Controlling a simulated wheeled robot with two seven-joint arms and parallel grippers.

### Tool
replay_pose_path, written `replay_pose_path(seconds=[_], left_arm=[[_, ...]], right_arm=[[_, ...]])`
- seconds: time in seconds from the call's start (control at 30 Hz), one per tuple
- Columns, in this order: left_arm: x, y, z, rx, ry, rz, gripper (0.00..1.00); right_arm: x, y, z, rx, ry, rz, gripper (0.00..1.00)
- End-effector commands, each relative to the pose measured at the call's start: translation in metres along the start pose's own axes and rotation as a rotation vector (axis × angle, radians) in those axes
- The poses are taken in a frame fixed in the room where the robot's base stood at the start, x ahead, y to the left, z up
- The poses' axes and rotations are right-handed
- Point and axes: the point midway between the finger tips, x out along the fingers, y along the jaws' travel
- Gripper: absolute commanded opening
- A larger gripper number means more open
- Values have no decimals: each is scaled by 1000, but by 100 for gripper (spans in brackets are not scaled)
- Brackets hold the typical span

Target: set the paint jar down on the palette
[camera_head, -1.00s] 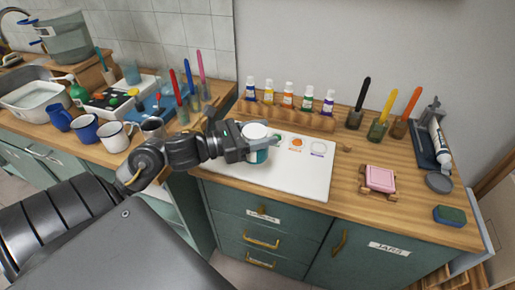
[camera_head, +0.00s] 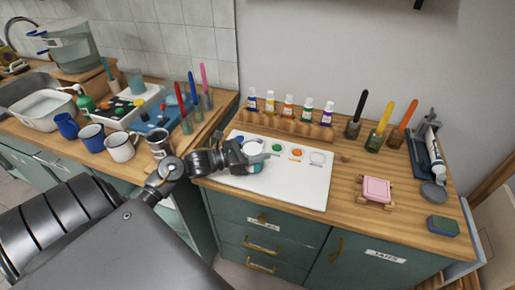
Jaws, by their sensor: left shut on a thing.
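The palette (camera_head: 300,190) is a white board lying flat on the wooden counter, with blue, green and orange paint spots and a ring mark along its back part. My left gripper (camera_head: 263,157) is over the left half of the palette, shut on the paint jar (camera_head: 252,147). The jar is upright, with a white top and a teal band low on its side. The fingers partly hide the jar. I cannot tell whether its base touches the palette. My right gripper is not in view.
A wooden rack (camera_head: 285,124) of several paint bottles stands behind the palette. Brushes in jars (camera_head: 374,140) stand at the back right. A pink block on a small wooden stand (camera_head: 376,190) is right of the palette.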

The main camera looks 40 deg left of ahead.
Motion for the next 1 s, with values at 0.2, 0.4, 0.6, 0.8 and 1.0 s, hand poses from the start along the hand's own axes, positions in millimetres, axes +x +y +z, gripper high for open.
replay_pose_path(seconds=[0.2, 0.4, 0.6, 0.8, 1.0], left_arm=[[0, 0, -5, 3, -2, -1, 21], [0, 0, -7, 3, -2, -1, 21], [0, 0, -7, 1, 0, -1, 72], [0, 0, -7, 1, 0, -1, 75], [0, 0, -2, 0, 0, 0, 75]], right_arm=[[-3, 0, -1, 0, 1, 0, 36], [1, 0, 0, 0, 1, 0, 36], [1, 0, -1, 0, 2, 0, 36], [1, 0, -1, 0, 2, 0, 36], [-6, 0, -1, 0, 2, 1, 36]])
